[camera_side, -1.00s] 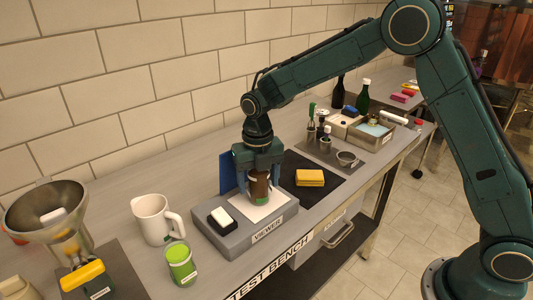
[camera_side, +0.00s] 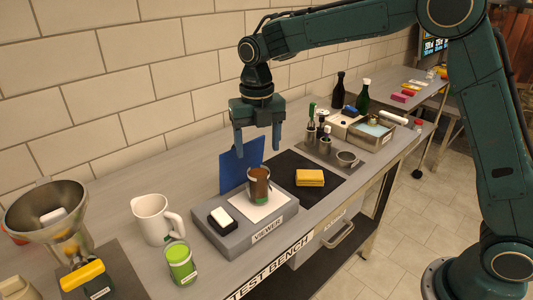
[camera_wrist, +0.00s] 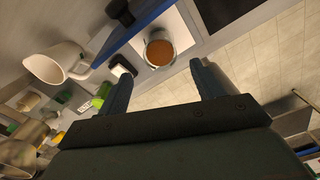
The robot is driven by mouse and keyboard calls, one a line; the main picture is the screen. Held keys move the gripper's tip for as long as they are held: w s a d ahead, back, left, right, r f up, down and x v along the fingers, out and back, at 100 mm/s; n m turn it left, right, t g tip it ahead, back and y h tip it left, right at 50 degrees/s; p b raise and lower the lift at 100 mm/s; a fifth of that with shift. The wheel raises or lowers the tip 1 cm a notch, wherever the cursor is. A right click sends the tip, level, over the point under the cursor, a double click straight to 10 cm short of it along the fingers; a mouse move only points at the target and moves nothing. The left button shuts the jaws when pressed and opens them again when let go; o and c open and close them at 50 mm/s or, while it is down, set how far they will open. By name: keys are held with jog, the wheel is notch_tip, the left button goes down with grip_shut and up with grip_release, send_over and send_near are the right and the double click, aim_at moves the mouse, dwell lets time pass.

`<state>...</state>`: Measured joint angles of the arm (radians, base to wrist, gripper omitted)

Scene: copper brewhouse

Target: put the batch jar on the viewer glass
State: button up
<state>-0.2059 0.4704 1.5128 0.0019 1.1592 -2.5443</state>
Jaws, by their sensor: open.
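The batch jar (camera_side: 259,185), a glass jar with brown contents and a green patch low on its side, stands upright on the white viewer glass (camera_side: 243,208) of the grey box labelled VIEWER (camera_side: 265,234). In the wrist view the jar (camera_wrist: 159,50) is seen from above, brown inside, on the white plate. My gripper (camera_side: 258,151) is open and empty, above the jar and apart from it. Its two fingers (camera_wrist: 160,82) also show in the wrist view, with nothing between them.
A blue panel (camera_side: 241,164) stands behind the viewer. A black-and-white block (camera_side: 221,218) sits on its left end. A white pitcher (camera_side: 153,218) and green can (camera_side: 181,263) stand left. A yellow sponge (camera_side: 310,178) lies right on a black mat (camera_side: 290,165).

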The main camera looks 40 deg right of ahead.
jog(key=shift+r, duration=0.1)
dwell(0.4)
jog(key=s+d+r+m+t, duration=0.1)
jog(key=s+d+r+m, duration=0.2)
jog(key=s+r+m, duration=0.3)
jog(key=s+d+r+m+t, duration=0.2)
jog(key=s+d+r+m, duration=0.1)
jog(key=s+m, duration=0.5)
jog(key=s+d+f+m+t, duration=0.1)
jog(key=s+d+m, duration=0.1)
jog(key=s+m, duration=0.6)
jog(key=s+d+f+m+t, duration=0.1)
jog(key=s+d+m, duration=0.1)
jog(key=s+m, duration=0.6)
jog(key=shift+m+t, duration=0.3)
jog(key=shift+m, duration=0.4)
